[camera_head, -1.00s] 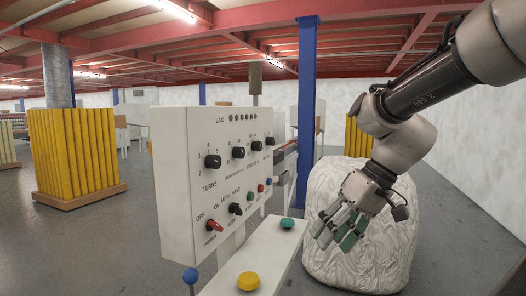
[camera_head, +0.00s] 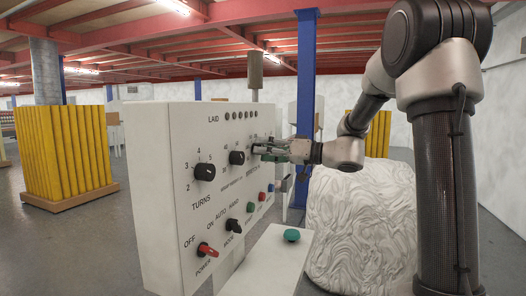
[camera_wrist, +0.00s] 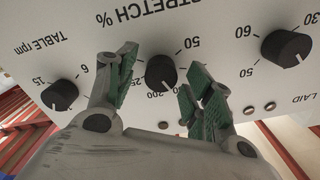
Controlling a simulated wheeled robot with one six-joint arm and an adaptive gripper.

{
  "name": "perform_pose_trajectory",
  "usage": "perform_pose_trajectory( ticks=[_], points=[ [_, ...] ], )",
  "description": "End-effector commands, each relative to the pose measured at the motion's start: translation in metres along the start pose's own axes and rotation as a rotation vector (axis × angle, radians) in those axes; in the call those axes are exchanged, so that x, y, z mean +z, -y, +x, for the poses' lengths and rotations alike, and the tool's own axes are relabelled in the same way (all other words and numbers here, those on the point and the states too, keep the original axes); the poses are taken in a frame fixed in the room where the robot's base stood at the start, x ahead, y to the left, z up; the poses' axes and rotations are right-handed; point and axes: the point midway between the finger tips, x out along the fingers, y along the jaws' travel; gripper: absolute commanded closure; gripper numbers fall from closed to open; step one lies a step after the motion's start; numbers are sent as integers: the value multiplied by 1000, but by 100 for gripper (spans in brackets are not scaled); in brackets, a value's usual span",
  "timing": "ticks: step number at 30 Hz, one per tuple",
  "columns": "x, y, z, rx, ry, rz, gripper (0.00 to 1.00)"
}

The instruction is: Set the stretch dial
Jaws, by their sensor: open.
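The stretch dial (camera_wrist: 160,73) is a round black knob on the white control panel (camera_head: 165,225), with "STRETCH %" printed beside it upside down in the wrist view. My gripper (camera_wrist: 163,66) is open, with one green-padded finger on each side of this knob. In the head view my gripper (camera_head: 268,151) is at the panel's upper right and hides the stretch dial.
The table rpm knob (camera_wrist: 59,95) and another numbered knob (camera_wrist: 286,48) flank the dial. Below are the red power switch (camera_head: 207,250), mode switch (camera_head: 233,225) and coloured buttons. A green button (camera_head: 291,236) sits on the ledge. A white wrapped bale (camera_head: 360,225) stands right.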

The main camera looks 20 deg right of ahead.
Motion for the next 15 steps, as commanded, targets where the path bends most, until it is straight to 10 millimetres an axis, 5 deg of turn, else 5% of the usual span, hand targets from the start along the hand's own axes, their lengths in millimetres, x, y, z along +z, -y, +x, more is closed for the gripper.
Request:
perform_pose_trajectory(
  ticks=[11, 15],
  points=[
    [0, 0, 11, 0, 1, 0, 48],
    [0, 0, 11, 0, 1, 0, 70]
  ],
)
